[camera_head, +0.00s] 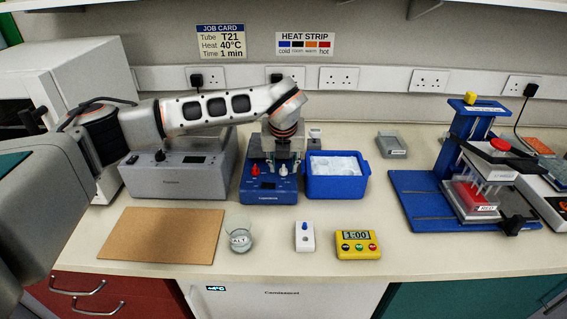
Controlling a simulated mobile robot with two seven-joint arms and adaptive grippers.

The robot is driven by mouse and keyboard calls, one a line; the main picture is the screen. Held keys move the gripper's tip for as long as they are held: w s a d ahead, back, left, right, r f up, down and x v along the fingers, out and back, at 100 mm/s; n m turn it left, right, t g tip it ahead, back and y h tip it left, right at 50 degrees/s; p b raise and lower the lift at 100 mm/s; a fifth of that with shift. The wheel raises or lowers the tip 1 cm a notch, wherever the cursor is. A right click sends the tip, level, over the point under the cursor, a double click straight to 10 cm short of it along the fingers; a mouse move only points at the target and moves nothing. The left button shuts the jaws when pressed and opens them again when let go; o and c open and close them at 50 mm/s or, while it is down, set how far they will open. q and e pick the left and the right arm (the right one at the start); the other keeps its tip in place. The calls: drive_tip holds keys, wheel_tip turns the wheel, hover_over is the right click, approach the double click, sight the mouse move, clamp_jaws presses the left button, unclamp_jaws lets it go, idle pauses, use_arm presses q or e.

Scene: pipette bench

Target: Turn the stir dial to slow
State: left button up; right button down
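The blue stirrer unit (270,196) stands at the back middle of the bench. Its front carries a red knob (255,170) on the left and a white knob (283,171) on the right, with a small dark display below. I cannot read which knob is the stir dial or where either points. My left gripper (284,160) points down over the unit, just above and behind the white knob. Its fingertips are too small and dark to tell whether they are open or touch the knob. It hides the unit's top. My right gripper is out of view.
A grey device (170,182) stands left of the unit, and a blue ice tub (337,188) stands close on its right. A brown board (160,236), a beaker (238,238), a white switch box (304,238) and a yellow timer (357,246) lie in front.

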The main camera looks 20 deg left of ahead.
use_arm(q)
clamp_jaws()
